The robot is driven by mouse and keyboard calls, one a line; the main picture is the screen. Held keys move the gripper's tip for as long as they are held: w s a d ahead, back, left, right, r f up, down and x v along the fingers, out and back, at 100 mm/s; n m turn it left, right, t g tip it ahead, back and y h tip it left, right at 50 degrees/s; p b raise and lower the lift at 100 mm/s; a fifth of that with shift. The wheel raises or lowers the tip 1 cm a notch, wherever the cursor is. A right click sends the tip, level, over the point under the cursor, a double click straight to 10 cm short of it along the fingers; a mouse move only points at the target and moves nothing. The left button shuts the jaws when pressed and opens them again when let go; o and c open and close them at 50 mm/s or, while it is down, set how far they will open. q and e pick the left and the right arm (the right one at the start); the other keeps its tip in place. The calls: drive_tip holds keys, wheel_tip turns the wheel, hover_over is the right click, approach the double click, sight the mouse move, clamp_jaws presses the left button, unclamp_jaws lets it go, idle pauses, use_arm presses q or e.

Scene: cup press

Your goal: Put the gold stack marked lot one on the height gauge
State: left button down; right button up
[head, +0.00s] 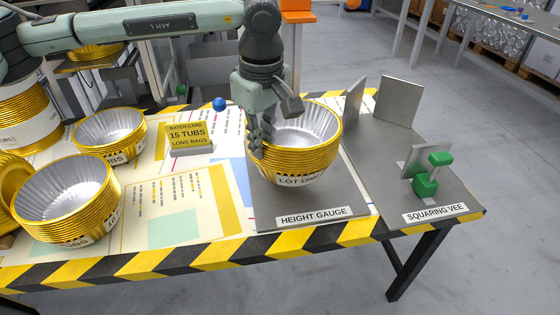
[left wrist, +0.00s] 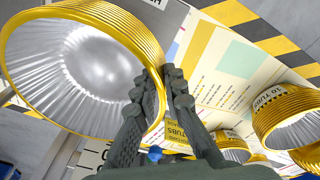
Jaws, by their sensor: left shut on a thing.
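The gold stack marked LOT ONE (head: 298,165) is a nest of gold-rimmed foil tubs with a silver inside. It is over the grey plate of the height gauge (head: 315,208); I cannot tell whether its base touches the plate. My left gripper (head: 258,140) is shut on the stack's left wall, with one finger inside the rim. In the left wrist view the stack (left wrist: 75,70) fills the upper left, and the gripper fingers (left wrist: 163,90) pinch its rim. The stack hides the back of the gauge plate. My right gripper is not in view.
The squaring vee (head: 428,212), with upright plates and a green clamp (head: 427,185), stands right of the gauge. A yellow batch card (head: 187,136) reads 15 TUBS, LONG BAGS. Other gold tub stacks (head: 70,195) (head: 110,135) stand at the left. Papers cover the middle.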

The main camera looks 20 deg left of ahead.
sight(277, 163)
use_arm(q)
drive_tip(key=shift+w+d+f, duration=0.9)
drive_tip(key=shift+w+d, duration=0.1)
drive_tip(key=shift+d, duration=0.1)
wheel_tip(277, 163, down, 4)
drive_tip(key=shift+r, duration=0.1)
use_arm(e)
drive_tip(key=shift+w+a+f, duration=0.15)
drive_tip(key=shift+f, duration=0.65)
use_arm(q)
drive_tip(key=c, duration=1.6)
unclamp_jaws()
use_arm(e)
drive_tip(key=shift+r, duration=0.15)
